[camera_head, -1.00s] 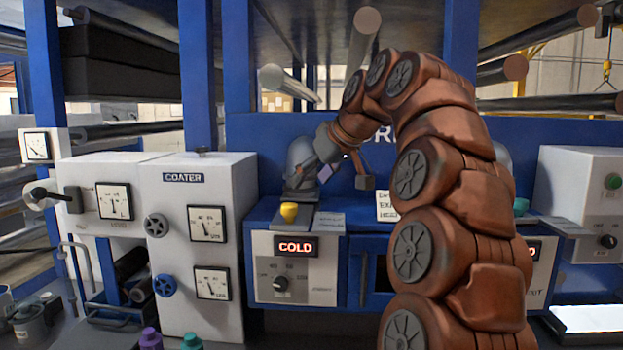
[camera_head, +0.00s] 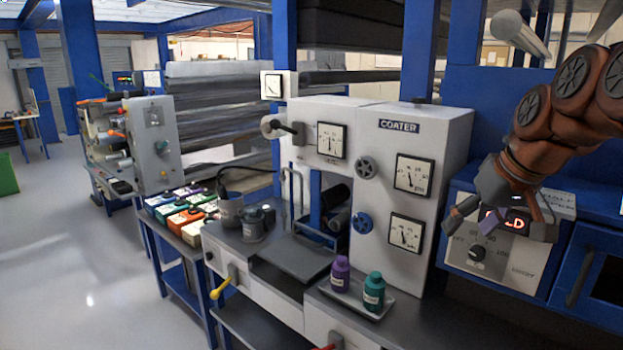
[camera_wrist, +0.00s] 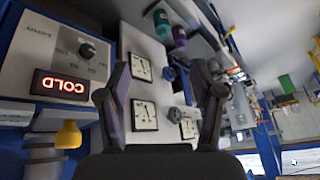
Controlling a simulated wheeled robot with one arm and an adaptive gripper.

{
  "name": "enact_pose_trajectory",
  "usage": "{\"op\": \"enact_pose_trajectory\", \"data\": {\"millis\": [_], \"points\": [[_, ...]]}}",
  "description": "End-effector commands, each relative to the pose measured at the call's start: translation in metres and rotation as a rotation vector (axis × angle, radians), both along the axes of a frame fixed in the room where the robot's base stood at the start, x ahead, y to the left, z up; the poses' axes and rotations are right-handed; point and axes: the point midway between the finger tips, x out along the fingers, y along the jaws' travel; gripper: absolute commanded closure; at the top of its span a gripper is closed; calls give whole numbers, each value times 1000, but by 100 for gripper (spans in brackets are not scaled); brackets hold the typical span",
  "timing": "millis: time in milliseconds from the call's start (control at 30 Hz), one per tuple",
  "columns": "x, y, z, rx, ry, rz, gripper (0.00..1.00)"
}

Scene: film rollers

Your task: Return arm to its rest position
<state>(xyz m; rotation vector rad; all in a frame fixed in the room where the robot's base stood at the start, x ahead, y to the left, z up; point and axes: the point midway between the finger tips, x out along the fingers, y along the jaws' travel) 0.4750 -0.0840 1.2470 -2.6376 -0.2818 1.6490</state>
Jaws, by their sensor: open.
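My gripper (camera_head: 500,222) is at the right of the head view, at the end of my brown arm. It hangs in front of the control box with the red display (camera_head: 505,220) and partly covers it. In the wrist view my gripper (camera_wrist: 166,100) has its two dark fingers spread apart with nothing between them. The display reads COLD and shows upside down in the wrist view. The lower part of my arm is outside the head view.
The white coater cabinet (camera_head: 450,150) stands left of my gripper. A purple bottle (camera_head: 340,274) and a teal bottle (camera_head: 374,292) stand on a tray in front of it. A yellow knob (camera_wrist: 68,135) shows near the display. Open floor (camera_head: 70,250) lies at the far left.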

Motion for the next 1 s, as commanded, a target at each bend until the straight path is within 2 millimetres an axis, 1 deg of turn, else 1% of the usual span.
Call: {"op": "enact_pose_trajectory", "data": {"millis": [33, 167, 200, 267, 300, 367, 400, 433, 567, 600, 667, 700, 800, 900, 1000], "points": [[-11, 12, -13, -1, 34, 7, 34], [-38, 37, -47, -6, 116, 11, 34], [-47, 43, -58, -9, 142, 9, 34], [-61, 52, -73, -17, 177, 8, 34], [-72, 58, -85, -21, 206, 7, 34], [-88, 65, -100, -28, 244, 3, 34], [-100, 70, -112, -33, 271, 1, 34], [-108, 73, -119, -39, 287, -1, 34], [-146, 82, -153, -61, 367, -18, 34], [-159, 84, -163, -69, 391, -22, 34], [-178, 87, -178, -80, 426, -34, 34], [-191, 88, -188, -88, 452, -40, 34], [-223, 88, -212, -109, 509, -59, 34], [-250, 87, -230, -129, 554, -77, 34], [-269, 86, -243, -142, 585, -92, 34]]}}
